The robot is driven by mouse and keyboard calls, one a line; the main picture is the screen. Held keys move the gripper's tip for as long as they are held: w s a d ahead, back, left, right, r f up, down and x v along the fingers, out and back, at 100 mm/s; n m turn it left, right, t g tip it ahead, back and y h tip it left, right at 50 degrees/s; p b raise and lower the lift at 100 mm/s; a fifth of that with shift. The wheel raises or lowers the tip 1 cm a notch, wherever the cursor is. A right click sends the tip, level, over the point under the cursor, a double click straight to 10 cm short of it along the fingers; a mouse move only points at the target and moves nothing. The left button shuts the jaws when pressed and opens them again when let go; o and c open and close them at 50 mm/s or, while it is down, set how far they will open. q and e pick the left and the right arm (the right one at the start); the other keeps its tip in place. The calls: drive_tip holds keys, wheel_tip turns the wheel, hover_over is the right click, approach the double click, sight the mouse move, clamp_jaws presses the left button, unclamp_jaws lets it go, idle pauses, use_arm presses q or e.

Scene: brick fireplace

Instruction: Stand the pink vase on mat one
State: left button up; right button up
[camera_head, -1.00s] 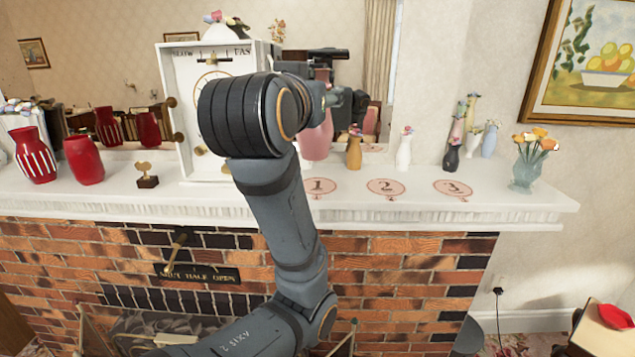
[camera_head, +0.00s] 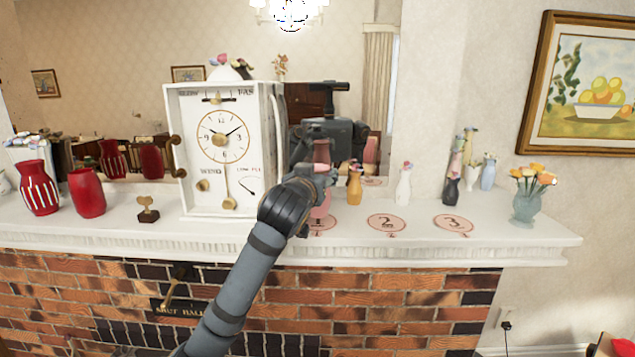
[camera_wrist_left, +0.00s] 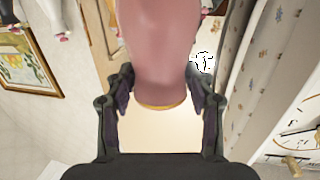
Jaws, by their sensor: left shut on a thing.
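The pink vase (camera_head: 321,208) is upright at the mantel, just right of the white clock, partly hidden by my left gripper. My left gripper (camera_head: 318,177) is shut on it around its middle. In the left wrist view the pink vase (camera_wrist_left: 158,45) fills the space between the two dark fingers (camera_wrist_left: 160,92). Mat one (camera_head: 322,223), a round pink disc marked 1, lies on the mantel at the vase's base and is partly covered by the vase and my arm. I cannot tell whether the base touches it. My right gripper is not in view.
The white clock (camera_head: 222,150) stands close on the left. An orange vase (camera_head: 354,187) and a white vase (camera_head: 404,186) stand behind the mats. Mat two (camera_head: 387,223) and mat three (camera_head: 453,223) are bare. A mirror is behind; the mantel's front edge drops to brick.

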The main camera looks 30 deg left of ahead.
use_arm(q)
drive_tip(key=shift+f, duration=0.95)
drive_tip(key=shift+s, duration=0.1)
drive_tip(key=shift+d, duration=0.1)
drive_tip(key=shift+f, duration=0.2)
drive_tip(key=o, duration=1.3)
